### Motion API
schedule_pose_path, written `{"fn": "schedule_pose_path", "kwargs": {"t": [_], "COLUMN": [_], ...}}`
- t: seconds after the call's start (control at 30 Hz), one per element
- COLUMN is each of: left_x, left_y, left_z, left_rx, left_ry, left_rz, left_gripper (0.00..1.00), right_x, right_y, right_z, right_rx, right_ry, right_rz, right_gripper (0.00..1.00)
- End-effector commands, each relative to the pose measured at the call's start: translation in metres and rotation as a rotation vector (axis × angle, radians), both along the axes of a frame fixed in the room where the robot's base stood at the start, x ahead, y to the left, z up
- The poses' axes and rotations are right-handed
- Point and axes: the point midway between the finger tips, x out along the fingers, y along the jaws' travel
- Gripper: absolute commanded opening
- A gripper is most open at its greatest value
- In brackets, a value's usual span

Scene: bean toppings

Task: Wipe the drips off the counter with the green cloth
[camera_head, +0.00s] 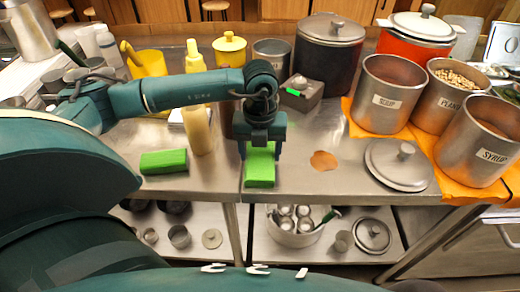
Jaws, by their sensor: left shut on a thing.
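My left gripper (262,148) points down over the middle of the counter (290,185), near its front edge. It is shut on a bright green block-like cloth (260,172), which appears to rest on the counter. The fingers hide part of the cloth. A brown drip spot (323,160) lies on the counter to the right of the gripper, apart from the cloth. A second green folded piece (163,162) lies on the counter to the left. My right gripper is not in view.
A loose lid (398,165) lies beside the spot.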

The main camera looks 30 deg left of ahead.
Motion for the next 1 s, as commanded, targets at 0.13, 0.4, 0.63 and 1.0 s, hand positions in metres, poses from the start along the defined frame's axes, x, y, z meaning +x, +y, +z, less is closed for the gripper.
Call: {"fn": "schedule_pose_path", "kwargs": {"t": [0.13, 0.4, 0.63, 1.0], "left_x": [0.0, 0.0, 0.0, 0.0], "left_y": [0.0, 0.0, 0.0, 0.0], "left_z": [0.002, 0.021, 0.039, 0.05], "left_rx": [0.0, -0.001, -0.001, 0.0], "left_ry": [0.0, -0.001, -0.001, 0.0], "left_rz": [0.0, 0.0, -0.001, 0.0], "left_gripper": [0.43, 0.43, 0.43, 0.43], "right_x": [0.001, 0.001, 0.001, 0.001], "right_y": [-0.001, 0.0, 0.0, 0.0], "right_z": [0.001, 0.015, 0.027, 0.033], "right_rx": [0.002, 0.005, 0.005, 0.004], "right_ry": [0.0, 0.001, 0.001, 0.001], "right_rz": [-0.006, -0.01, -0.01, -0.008], "right_gripper": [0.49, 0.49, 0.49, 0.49]}}
